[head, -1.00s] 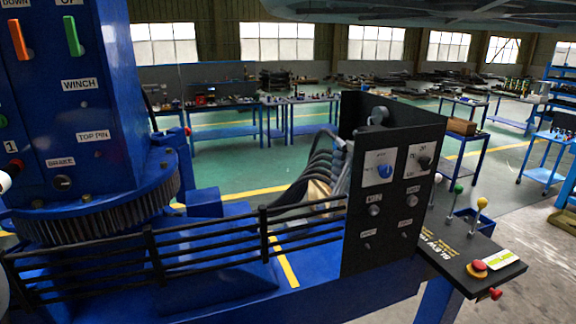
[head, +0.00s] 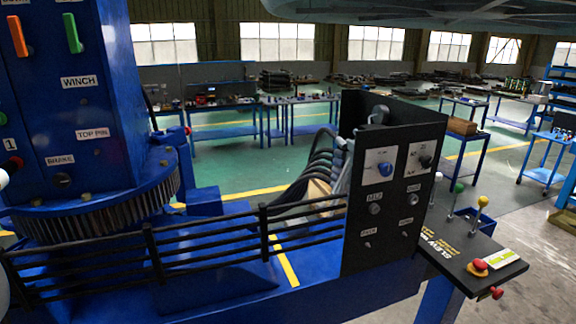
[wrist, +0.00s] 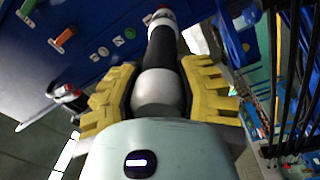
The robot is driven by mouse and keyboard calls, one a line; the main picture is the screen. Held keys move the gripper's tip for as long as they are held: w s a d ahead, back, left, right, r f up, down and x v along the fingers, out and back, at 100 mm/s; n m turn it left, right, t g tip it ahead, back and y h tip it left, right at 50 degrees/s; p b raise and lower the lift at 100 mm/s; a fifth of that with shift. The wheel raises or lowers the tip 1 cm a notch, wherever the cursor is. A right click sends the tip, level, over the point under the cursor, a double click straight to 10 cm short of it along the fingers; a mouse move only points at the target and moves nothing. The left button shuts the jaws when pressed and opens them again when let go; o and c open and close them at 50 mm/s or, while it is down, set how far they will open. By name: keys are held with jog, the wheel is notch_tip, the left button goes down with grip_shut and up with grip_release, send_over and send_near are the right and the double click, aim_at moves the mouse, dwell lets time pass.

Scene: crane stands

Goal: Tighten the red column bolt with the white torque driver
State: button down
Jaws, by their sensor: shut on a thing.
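In the wrist view, my gripper (wrist: 165,92) has its yellow ribbed fingers closed around the white torque driver (wrist: 158,92). The driver's rounded pale end sits between the fingers. Its black shaft (wrist: 163,52) points away toward the top, with a red band and pale part near the far end. A small red spot on the right edge of the blue column (head: 187,131) may be the red column bolt; I cannot be sure. Contact between driver and bolt cannot be made out. My gripper is not recognisable in the head view.
A blue control panel (head: 45,110) with orange and green levers is at the left, above a toothed ring (head: 100,212). Black railings (head: 205,240) run along the blue base. A black control box (head: 390,200) stands right. Workbenches stand farther back.

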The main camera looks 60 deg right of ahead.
jog(key=shift+x, duration=0.95)
jog(key=shift+d+r+b, duration=0.1)
jog(key=shift+r+b, duration=0.05)
jog(key=shift+b, duration=1.3)
dwell(2.8)
jog(key=shift+b+v, duration=0.8)
jog(key=shift+v, duration=1.9)
jog(key=shift+r, duration=0.15)
